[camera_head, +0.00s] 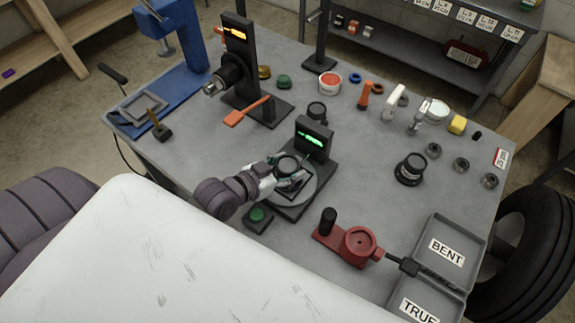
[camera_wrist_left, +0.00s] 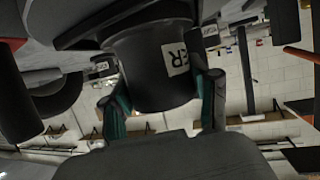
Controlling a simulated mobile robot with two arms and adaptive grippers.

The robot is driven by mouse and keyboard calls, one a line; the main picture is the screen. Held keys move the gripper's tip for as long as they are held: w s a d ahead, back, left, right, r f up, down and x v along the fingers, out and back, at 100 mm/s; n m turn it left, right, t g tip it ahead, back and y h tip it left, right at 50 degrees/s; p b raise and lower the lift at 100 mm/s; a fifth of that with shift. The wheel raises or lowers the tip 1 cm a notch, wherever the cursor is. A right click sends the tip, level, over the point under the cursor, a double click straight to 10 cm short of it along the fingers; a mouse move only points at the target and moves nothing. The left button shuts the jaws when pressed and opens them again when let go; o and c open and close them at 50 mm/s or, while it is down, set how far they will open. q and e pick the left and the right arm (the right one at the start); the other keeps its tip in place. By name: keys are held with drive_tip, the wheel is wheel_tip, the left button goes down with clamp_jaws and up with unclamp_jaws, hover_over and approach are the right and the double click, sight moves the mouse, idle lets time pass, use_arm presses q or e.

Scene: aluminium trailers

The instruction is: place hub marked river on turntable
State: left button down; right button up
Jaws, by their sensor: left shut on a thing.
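A black hub (camera_head: 287,162) is held in my left gripper (camera_head: 284,172) at the turntable. In the left wrist view the hub (camera_wrist_left: 145,75) sits between the two green-padded fingers, its white label partly hidden and ending in "ER". The turntable (camera_head: 311,190) is a grey disc on a black base with a green-lit display behind it. The gripper and hub cover part of the disc. I cannot tell whether the hub touches it. My right gripper is not in view.
Another black hub (camera_head: 410,168) stands to the right, and a dark cylindrical part (camera_head: 317,111) behind the display. A green button box (camera_head: 258,217) and a red fixture (camera_head: 357,244) are in front. Grey trays marked BENT and TRUE (camera_head: 463,268) lie front right.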

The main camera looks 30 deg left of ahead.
use_arm(q)
drive_tip(key=shift+c, duration=1.4)
unclamp_jaws()
drive_tip(key=b+v, duration=0.1)
drive_tip(key=v, duration=1.1)
drive_tip(key=shift+b, duration=0.3)
